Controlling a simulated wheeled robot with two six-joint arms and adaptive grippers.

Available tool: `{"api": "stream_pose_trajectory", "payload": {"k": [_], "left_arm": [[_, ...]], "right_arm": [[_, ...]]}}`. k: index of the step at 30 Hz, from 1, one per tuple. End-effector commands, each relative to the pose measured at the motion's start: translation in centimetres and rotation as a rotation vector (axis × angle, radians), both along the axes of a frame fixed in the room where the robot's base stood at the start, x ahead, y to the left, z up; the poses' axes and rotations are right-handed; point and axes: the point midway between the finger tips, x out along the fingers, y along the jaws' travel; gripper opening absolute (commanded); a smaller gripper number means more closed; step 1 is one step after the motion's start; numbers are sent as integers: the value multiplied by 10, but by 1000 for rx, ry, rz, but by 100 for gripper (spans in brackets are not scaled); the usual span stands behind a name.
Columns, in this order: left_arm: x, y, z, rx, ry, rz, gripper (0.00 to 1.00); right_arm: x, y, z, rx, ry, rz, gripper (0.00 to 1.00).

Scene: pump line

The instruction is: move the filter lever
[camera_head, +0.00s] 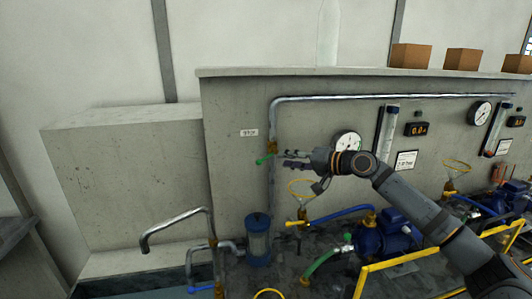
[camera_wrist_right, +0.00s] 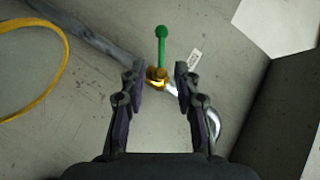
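A green-handled lever (camera_head: 265,160) sits on a brass valve (camera_head: 271,147) on the wall pipe, near a small white label (camera_head: 249,132) too small to read. My right gripper (camera_head: 284,159) is just to the right of the lever in the head view, its fingers pointing at it. In the right wrist view the gripper (camera_wrist_right: 160,76) is open, with a finger on each side of the brass valve (camera_wrist_right: 157,74). The green handle (camera_wrist_right: 161,48) stands beyond the fingertips, between them. I see no clear contact. My left gripper is not in view.
A blue lever (camera_head: 202,288) is on the lower left pipe. A bent metal spout (camera_head: 172,226) is at left.

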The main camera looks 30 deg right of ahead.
Motion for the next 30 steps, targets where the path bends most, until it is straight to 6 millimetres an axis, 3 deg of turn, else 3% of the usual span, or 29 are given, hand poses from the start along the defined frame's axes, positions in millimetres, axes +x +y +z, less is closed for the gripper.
{"api": "stream_pose_trajectory", "payload": {"k": [2, 18, 29, 30], "left_arm": [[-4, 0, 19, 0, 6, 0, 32], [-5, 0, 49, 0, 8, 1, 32], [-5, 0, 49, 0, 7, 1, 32], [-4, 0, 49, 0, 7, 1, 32]], "right_arm": [[7, 7, 8, 8, -1, 2, 31], [71, 37, -14, 4, 3, -1, 31], [77, 40, -18, -1, 4, 0, 31], [76, 40, -18, -1, 4, -1, 27]]}}
